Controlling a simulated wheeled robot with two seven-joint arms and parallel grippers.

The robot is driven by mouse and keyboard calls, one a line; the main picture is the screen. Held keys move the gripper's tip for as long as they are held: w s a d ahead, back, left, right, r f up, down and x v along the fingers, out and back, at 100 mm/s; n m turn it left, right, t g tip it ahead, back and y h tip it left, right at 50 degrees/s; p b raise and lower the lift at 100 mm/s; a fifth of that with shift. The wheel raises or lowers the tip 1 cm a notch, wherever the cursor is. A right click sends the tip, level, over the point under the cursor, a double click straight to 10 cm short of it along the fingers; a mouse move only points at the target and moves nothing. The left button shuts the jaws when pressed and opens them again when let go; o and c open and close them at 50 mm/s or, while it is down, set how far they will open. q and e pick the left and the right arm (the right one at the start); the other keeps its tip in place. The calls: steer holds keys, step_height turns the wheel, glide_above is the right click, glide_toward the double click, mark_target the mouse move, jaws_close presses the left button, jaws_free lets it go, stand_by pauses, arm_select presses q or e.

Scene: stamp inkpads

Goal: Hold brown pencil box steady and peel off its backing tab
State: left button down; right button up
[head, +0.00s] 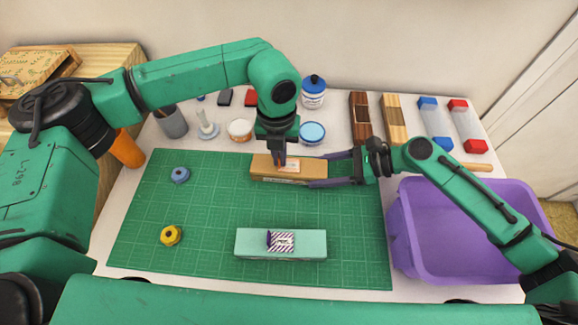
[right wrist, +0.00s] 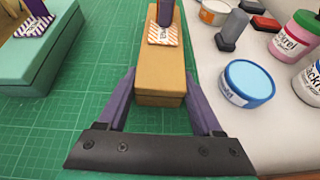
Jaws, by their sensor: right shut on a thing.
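The brown pencil box (head: 262,167) lies on the green cutting mat (head: 205,220) near its back edge. An orange-and-white striped label (head: 291,168) sits on its top; it also shows in the right wrist view (right wrist: 163,36). My right gripper (head: 320,170) is shut on the right end of the box, one finger along each long side, as the right wrist view shows (right wrist: 160,87). My left gripper (head: 281,160) points straight down at the label, its fingertips at or just above it. Its jaw gap is hidden, and I cannot tell whether it grips the tab.
A teal box (head: 250,244) with a purple-striped label lies at the mat's front. Blue (head: 180,175) and yellow (head: 171,236) rolls sit at left. A purple bin (head: 408,250) stands at right. Jars, cups and wooden trays line the back. The mat's middle is clear.

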steer(key=shift+w, duration=0.1)
arm_select(q)
steer(key=shift+r, duration=2.65)
arm_select(e)
steer(key=o, duration=1.3)
steer(key=v, duration=0.7)
steer(key=shift+d+r, duration=0.1)
steer(key=shift+d, duration=0.15)
